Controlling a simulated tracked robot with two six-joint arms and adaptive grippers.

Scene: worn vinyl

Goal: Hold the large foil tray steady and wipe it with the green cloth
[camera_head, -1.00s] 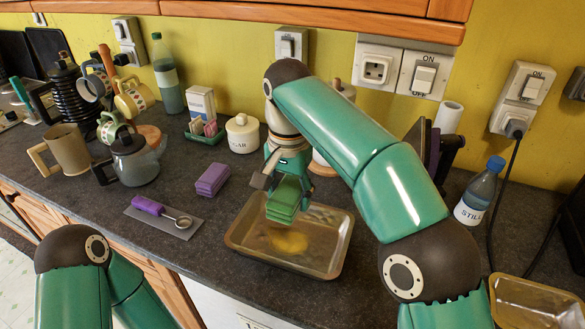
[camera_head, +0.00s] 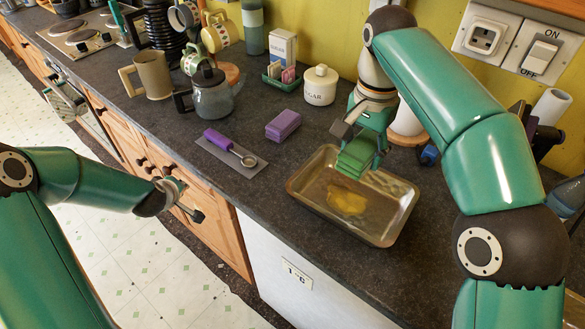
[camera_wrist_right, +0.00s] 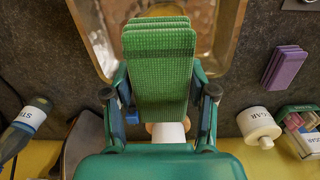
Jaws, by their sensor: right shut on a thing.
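The large foil tray (camera_head: 392,203) lies on the dark worktop near its front edge, with a yellow-brown smear (camera_head: 346,200) on its floor. My right gripper (camera_head: 360,140) is shut on the green cloth (camera_head: 356,158), a folded stack, above the tray's back part. I cannot tell whether the cloth touches the tray. In the right wrist view the green cloth (camera_wrist_right: 160,75) sits between the fingers and covers part of the tray (camera_wrist_right: 226,32). My left gripper (camera_head: 186,204) is in front of the wooden drawers, well left of the tray and apart from it; its jaw opening is unclear.
A purple sponge (camera_head: 283,125) and a purple-handled scoop (camera_head: 230,146) on a grey mat lie left of the tray. The worktop's front strip left of the tray is clear.

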